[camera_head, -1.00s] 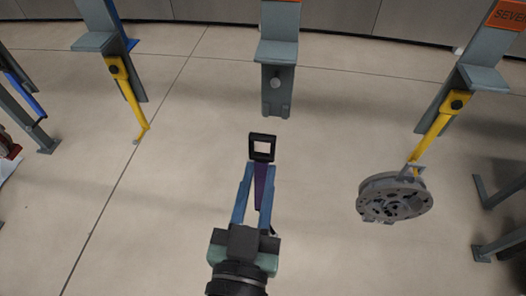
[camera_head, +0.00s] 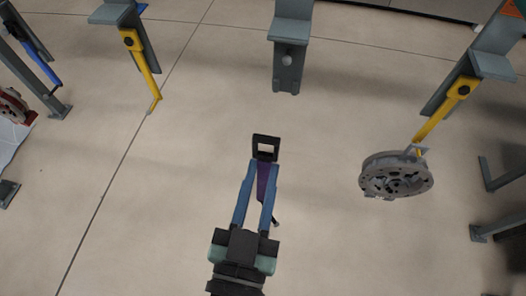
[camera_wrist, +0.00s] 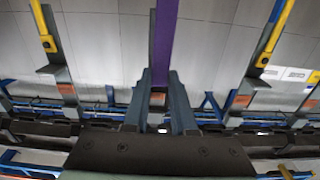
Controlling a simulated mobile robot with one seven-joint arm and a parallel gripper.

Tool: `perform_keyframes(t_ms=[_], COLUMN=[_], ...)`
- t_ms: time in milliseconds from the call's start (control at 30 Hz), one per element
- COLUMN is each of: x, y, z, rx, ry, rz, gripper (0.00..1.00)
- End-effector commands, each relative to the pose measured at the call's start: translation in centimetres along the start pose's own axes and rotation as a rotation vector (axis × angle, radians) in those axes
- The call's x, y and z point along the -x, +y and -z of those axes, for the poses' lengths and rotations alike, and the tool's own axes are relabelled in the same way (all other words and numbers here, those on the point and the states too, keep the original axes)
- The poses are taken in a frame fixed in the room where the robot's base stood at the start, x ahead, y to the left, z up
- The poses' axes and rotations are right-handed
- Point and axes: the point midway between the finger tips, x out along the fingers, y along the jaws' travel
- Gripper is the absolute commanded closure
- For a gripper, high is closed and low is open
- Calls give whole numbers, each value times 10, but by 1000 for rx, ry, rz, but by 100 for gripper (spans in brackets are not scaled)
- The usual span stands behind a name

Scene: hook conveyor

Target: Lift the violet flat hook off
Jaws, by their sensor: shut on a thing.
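The violet flat hook (camera_head: 263,178) is between the blue fingers of my gripper (camera_head: 261,171) in the head view, with its black square-holed end (camera_head: 266,147) beyond the fingertips. My gripper is shut on it. In the wrist view the violet bar (camera_wrist: 163,40) runs up from between the fingers (camera_wrist: 160,80). The hook is clear of the grey bracket (camera_head: 288,60), whose round peg is bare. The fingers partly hide the hook's lower part.
A yellow hook (camera_head: 142,68) hangs empty on the left bracket. Another yellow hook (camera_head: 440,113) on the right carries a round grey metal part (camera_head: 396,176). Grey stand legs are at the far left and right edges. The floor around my gripper is open.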

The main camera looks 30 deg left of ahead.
Motion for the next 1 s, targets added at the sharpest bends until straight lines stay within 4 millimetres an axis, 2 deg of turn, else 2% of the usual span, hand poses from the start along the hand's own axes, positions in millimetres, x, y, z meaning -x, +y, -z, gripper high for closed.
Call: perform_keyframes(t_ms=[1000], x=[48], y=[0], z=[1], rx=[0], ry=[-1], rz=[-1], gripper=[100])
